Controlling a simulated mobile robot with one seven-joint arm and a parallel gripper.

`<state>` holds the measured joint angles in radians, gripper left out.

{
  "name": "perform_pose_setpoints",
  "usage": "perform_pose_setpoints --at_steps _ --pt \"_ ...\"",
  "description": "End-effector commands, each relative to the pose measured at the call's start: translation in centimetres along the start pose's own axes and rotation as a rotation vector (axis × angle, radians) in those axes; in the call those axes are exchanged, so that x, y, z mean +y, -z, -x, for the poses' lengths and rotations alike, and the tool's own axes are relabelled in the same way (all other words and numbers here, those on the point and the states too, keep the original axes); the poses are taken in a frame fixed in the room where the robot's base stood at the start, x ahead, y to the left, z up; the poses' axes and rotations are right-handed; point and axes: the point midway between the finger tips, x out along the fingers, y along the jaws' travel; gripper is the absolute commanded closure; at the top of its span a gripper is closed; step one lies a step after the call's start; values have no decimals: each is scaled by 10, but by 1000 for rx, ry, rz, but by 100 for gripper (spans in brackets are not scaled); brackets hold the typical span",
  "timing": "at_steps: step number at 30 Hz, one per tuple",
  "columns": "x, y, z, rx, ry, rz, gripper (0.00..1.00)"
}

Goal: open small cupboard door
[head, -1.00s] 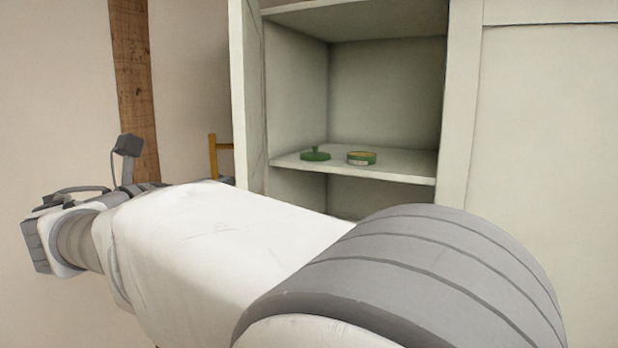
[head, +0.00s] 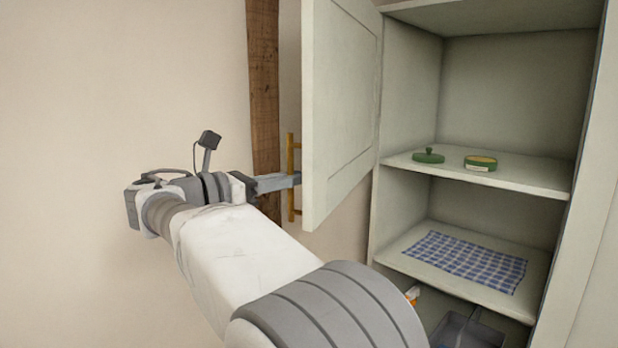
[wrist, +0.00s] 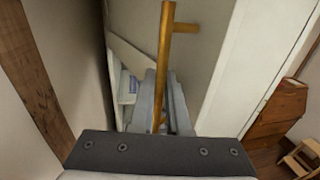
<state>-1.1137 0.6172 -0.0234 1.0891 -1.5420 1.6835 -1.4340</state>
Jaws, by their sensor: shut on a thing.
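The small cupboard door (head: 342,100) is pale grey-green and stands swung wide open to the left of the cupboard. Its upright golden bar handle (head: 291,160) is on the door's outer face, near its free edge. My gripper (head: 294,180) is shut on the handle from the left. In the wrist view the handle (wrist: 165,60) runs down between the fingers of my gripper (wrist: 162,115). The cupboard's inside shows, with an upper shelf (head: 520,182) and a lower shelf (head: 410,262).
A round green tin (head: 480,163) and a green lid (head: 428,157) lie on the upper shelf. A blue checked cloth (head: 465,262) lies on the lower shelf. A grey tray (head: 465,335) sits below. A wooden post (head: 264,90) and plain wall stand behind my gripper.

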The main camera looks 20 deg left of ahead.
Motion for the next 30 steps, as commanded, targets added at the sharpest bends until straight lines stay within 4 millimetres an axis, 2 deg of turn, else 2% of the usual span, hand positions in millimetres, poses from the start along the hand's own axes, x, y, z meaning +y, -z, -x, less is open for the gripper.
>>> perform_pose_setpoints --at_steps 17,18,22,23,30 --pt "4 1 1 1 14 1 100" --pt "4 1 1 1 14 1 82" --pt "4 0 1 1 14 1 58" --pt "4 0 1 1 13 1 55" --pt "4 0 2 0 13 1 55"
